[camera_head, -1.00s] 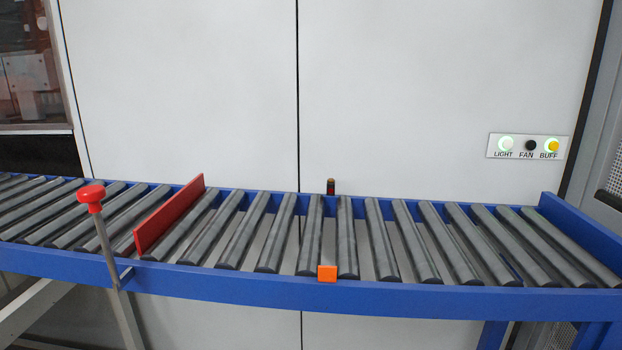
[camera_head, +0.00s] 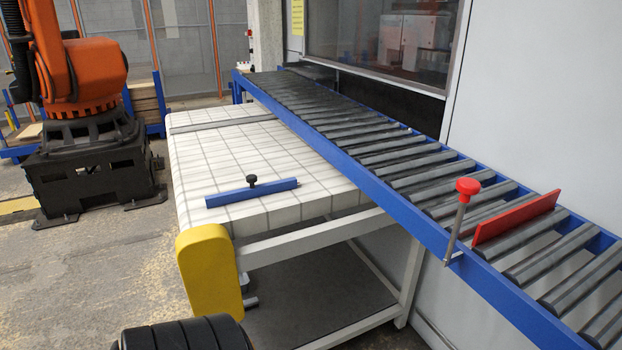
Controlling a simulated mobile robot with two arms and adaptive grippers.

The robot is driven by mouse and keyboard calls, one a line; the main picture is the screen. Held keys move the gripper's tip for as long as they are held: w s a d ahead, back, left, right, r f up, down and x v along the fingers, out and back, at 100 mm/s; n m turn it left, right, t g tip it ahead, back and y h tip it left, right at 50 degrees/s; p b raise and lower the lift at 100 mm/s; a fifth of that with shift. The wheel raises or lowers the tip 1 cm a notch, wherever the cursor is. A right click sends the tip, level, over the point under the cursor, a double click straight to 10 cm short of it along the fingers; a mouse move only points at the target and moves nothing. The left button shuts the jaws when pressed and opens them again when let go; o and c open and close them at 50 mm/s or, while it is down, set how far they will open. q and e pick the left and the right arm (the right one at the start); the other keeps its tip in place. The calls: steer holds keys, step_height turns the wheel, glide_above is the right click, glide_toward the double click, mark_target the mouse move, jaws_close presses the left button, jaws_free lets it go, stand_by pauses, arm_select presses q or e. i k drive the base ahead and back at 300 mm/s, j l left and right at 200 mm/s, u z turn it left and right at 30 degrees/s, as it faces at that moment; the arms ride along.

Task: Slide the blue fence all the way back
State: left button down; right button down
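The blue fence (camera_head: 252,190) is a straight bar with a black knob on top. It lies across the white tiled table (camera_head: 290,150), near the table's front end. A long bare stretch of tiled surface lies behind it, up to a grey strip (camera_head: 220,122) across the far part. Neither of my grippers is in view, and nothing is seen touching the fence.
A blue-railed roller conveyor (camera_head: 340,158) runs along the table's right side. It carries a red plate (camera_head: 515,217) and a red-knobbed post (camera_head: 466,188). A yellow cover (camera_head: 208,268) is at the table's front left corner. An orange robot arm (camera_head: 85,75) stands left on open floor.

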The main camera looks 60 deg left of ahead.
mark_target(254, 190)
steer(key=u, duration=2.3)
steer(key=i+u, duration=0.1)
steer(key=u, duration=0.25)
